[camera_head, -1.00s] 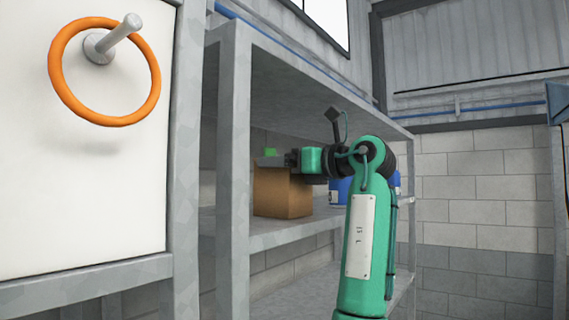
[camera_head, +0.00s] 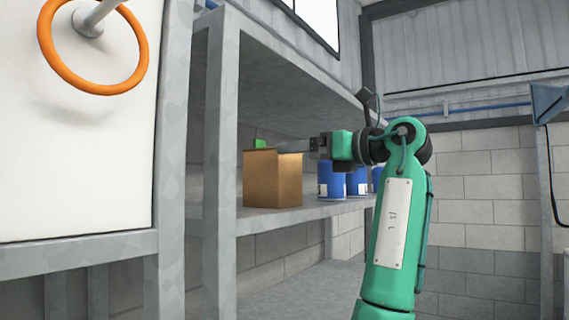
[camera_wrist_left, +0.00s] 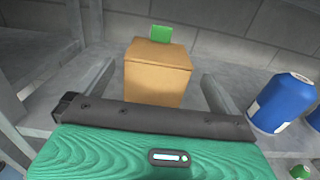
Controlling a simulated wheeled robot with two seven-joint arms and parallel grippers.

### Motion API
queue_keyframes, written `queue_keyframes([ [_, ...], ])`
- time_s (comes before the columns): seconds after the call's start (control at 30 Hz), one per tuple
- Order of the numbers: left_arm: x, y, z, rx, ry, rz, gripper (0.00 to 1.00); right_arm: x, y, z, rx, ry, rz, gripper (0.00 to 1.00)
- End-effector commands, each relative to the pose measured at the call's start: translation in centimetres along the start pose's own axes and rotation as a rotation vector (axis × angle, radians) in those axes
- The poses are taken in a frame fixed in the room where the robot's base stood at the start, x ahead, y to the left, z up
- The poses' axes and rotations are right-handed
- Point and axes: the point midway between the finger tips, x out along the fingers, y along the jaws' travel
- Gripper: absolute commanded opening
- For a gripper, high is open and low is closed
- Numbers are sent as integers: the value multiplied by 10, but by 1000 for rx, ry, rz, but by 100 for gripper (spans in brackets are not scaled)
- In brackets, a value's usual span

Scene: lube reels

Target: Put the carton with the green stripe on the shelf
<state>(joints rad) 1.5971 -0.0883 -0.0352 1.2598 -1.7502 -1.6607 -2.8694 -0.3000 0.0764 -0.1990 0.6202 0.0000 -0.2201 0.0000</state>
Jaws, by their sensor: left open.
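A brown carton (camera_head: 272,180) stands upright on the middle shelf board (camera_head: 300,216), near its front left end. No green stripe shows on its visible faces. A small green piece (camera_head: 260,143) shows behind its top; it also shows in the left wrist view (camera_wrist_left: 160,35). My left gripper (camera_head: 283,147) is at the level of the carton's top, at its right side. In the left wrist view its fingers are spread wide and the carton (camera_wrist_left: 158,75) appears beyond and between them, with no clear contact. My right gripper is not in view.
Several blue containers (camera_head: 331,178) stand on the same board to the right of the carton; one (camera_wrist_left: 283,103) is at the right in the left wrist view. A grey shelf post (camera_head: 221,150) is left of the carton. An orange ring (camera_head: 88,85) hangs at upper left.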

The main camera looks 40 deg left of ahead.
Motion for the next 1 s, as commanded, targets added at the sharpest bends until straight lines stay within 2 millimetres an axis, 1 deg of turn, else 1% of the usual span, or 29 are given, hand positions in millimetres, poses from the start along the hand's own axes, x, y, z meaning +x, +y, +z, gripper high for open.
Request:
queue_keyframes([
  [0.03,-10,0,-2,0,0,-1,100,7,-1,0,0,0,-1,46],
  [0.1,-22,0,-2,0,-1,-2,100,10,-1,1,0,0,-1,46],
  [0.2,-33,0,-1,0,0,0,100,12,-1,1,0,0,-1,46],
  [0.3,-39,0,0,-2,0,0,100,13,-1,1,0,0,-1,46],
  [0.8,-41,0,0,-1,0,1,100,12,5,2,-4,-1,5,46],
  [1.0,-41,0,0,-1,0,0,100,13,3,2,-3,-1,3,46],
])
